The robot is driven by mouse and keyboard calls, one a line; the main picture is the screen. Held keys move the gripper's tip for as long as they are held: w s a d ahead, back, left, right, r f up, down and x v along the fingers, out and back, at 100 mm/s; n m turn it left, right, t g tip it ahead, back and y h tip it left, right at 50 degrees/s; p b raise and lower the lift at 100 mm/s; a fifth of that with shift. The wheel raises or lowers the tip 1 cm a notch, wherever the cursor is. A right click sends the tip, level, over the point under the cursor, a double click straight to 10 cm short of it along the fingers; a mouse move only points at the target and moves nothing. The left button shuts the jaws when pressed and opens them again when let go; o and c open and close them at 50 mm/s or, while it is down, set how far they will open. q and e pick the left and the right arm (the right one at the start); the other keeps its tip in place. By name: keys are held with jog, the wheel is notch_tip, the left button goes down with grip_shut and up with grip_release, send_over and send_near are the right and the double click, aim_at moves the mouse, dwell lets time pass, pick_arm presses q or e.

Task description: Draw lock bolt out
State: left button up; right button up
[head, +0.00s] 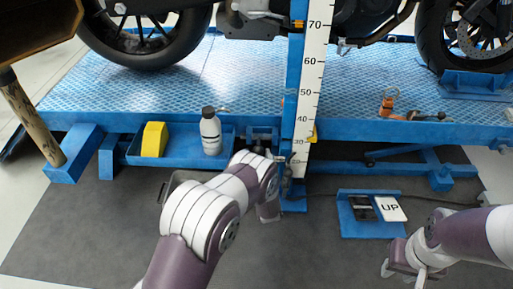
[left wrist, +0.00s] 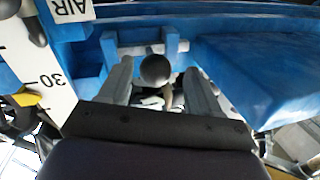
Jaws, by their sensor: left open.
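The lock bolt shows in the left wrist view as a round dark knob (left wrist: 155,69) in front of a blue bracket (left wrist: 112,50). My left gripper (left wrist: 158,74) is open, with one finger on each side of the knob. Gaps show between the knob and both fingers, so it is not gripped. The bolt's shaft is mostly hidden behind the knob. In the head view my left gripper (head: 268,207) is below the lift's front edge, beside the height scale, partly hidden by my arm. My right gripper (head: 403,272) is low at the right, fingers apart and empty.
The blue lift table (head: 225,75) carries a motorcycle. A white height scale (head: 308,75) stands right of my left arm. A side tray (head: 180,150) holds a yellow block (head: 154,139) and a bottle (head: 210,132). A pedal unit (head: 345,222) marked UP sits on the floor.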

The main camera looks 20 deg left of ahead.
pick_arm(q)
jog(key=p+v, duration=0.4)
jog(key=v, duration=0.6)
pick_arm(e)
notch_tip(320, 180, up, 5)
jog(key=shift+r, duration=0.15)
